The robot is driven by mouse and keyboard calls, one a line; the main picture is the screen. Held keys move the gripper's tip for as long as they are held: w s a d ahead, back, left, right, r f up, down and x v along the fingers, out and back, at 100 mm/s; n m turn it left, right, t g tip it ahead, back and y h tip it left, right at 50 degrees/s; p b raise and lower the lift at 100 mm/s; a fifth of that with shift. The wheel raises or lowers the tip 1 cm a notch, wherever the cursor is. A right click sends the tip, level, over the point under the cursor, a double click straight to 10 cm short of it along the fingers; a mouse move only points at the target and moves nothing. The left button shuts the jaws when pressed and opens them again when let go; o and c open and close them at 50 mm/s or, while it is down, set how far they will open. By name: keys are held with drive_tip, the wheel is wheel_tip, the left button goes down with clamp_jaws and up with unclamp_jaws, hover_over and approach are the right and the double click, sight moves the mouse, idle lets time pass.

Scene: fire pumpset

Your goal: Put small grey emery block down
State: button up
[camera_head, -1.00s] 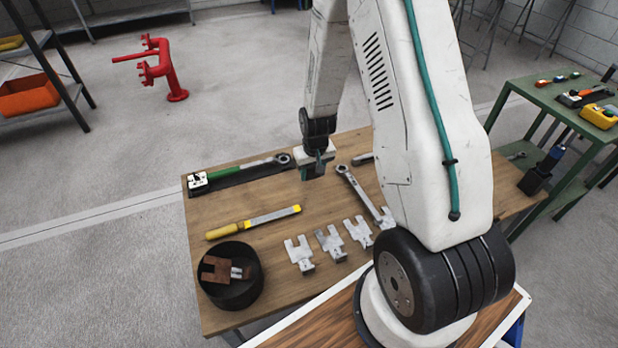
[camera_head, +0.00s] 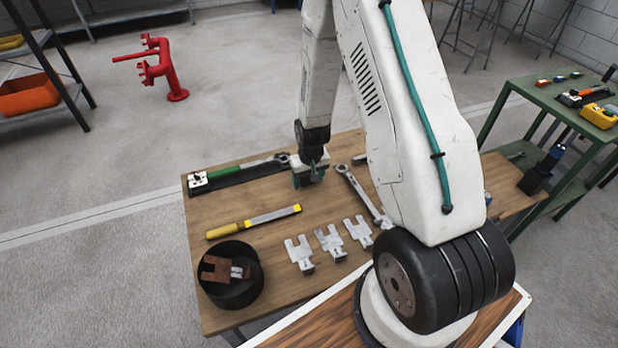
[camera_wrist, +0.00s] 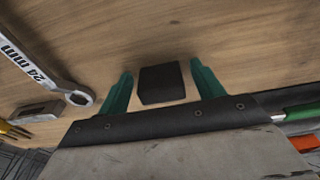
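A small dark grey block (camera_wrist: 162,84), which looks like the emery block, lies between the green fingers of my gripper (camera_wrist: 161,85) in the wrist view. A strip of wood shows between the block and each finger, so the gripper is open around it and not gripping. The block seems to be on or just above the wooden table (camera_head: 285,225). In the head view my gripper (camera_head: 309,180) points down over the back of the table, and the block cannot be made out there.
A 24 mm wrench (camera_wrist: 45,68) lies beside the gripper, with a lighter grey block (camera_wrist: 38,110) near its ring. A green-handled tool (camera_head: 235,172) lies left of the gripper in the head view. A yellow-handled file (camera_head: 255,221), several metal forks (camera_head: 330,243) and a black bowl (camera_head: 232,292) are nearer.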

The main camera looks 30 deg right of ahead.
drive_tip(key=shift+r, duration=0.1)
drive_tip(key=s+a+r, duration=0.2)
drive_tip(key=s+r, duration=0.1)
drive_tip(key=r, duration=0.7)
drive_tip(key=s+a+r+n, duration=0.15)
drive_tip(key=s+r, duration=0.25)
drive_tip(key=r, duration=0.6)
drive_tip(key=s+a+r+m, duration=0.1)
drive_tip(key=s+a+r, duration=0.2)
drive_tip(key=r, duration=0.7)
drive_tip(key=s+a+r+n, duration=0.1)
drive_tip(key=s+a+r, duration=0.1)
drive_tip(key=s+r, duration=0.3)
drive_tip(key=s+a+r, duration=0.2)
drive_tip(key=s+r, duration=0.3)
drive_tip(key=s, duration=0.8)
drive_tip(key=shift+s+a+r+n, duration=0.2)
drive_tip(key=shift+a+n, duration=0.05)
drive_tip(key=shift+n, duration=0.1)
drive_tip(key=shift+o, duration=0.4)
